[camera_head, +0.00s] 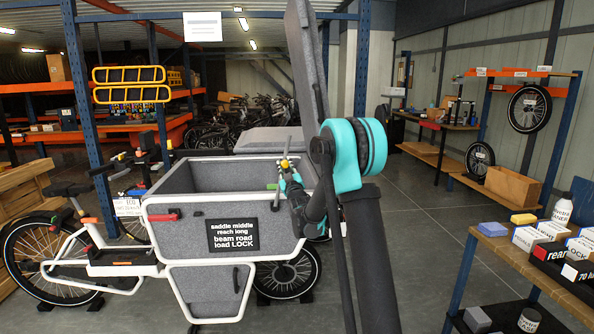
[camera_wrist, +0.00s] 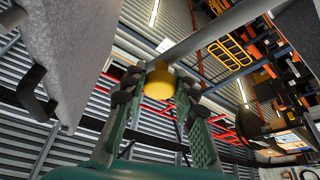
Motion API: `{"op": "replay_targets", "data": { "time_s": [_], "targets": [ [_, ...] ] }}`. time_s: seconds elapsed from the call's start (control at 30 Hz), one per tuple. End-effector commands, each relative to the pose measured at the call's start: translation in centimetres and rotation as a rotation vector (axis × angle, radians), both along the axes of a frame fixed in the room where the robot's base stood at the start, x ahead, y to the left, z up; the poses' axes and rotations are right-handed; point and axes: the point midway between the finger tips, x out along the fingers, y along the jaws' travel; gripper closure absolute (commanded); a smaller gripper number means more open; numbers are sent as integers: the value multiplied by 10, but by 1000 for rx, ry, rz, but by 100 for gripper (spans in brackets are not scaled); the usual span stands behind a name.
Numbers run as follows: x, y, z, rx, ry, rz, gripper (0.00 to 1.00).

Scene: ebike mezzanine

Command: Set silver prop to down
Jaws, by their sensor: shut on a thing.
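The silver prop (camera_wrist: 222,35) is a slim grey bar with a yellow knob (camera_wrist: 158,84) at its end. In the wrist view it slants from the knob up to the right. My gripper (camera_wrist: 158,92) has its two dark-padded green fingers closed on either side of the knob. In the head view my gripper (camera_head: 284,172) is over the right end of the grey cargo box (camera_head: 180,212), at the yellow knob (camera_head: 284,163). A tall grey panel (camera_head: 306,75) stands steeply raised at that end. My arm hides part of the box and the prop's far end.
The cargo box belongs to a white-framed bike with a front wheel (camera_head: 289,275) beneath. A workbench (camera_head: 500,245) with boxes and bottles stands at the right. Orange shelving (camera_head: 95,85) is behind on the left. Grey floor (camera_head: 430,215) is clear between bike and bench.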

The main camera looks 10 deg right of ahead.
Motion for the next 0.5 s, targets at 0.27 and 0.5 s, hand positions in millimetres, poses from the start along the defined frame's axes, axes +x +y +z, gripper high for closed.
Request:
{"op": "replay_targets", "data": {
  "time_s": [0.27,0.5],
  "targets": [
    [-1,60,5,-263,0,4,100],
    [-1,109,-4,-492,-1,4,100]
  ]
}}
